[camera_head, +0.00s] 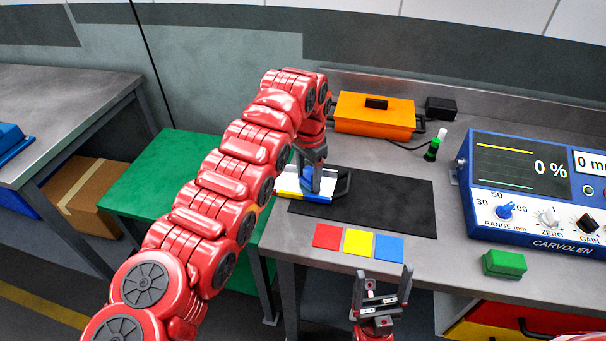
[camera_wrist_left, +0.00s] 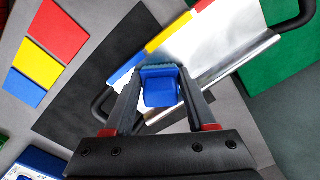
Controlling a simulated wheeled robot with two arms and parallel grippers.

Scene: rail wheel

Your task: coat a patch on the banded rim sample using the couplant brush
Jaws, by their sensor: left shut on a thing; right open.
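The banded rim sample (camera_head: 288,182) is a silvery piece with coloured bands and dark handles at the black mat's left end. In the left wrist view the sample (camera_wrist_left: 228,38) shows red, yellow and blue bands along one edge. My left gripper (camera_head: 314,183) is over it, shut on the couplant brush (camera_wrist_left: 161,88), a blue block with a teal bristle edge. The bristles (camera_wrist_left: 160,69) overlap the sample near its banded edge; I cannot tell if they touch. My right gripper (camera_head: 382,287) is open and empty in front of the bench edge.
Red, yellow and blue cards (camera_head: 358,242) lie before the black mat (camera_head: 390,205). The blue meter (camera_head: 520,190) and green block (camera_head: 504,263) are right. An orange case (camera_head: 373,115), black box (camera_head: 440,108) and green bottle (camera_head: 432,151) stand behind. The mat's right part is clear.

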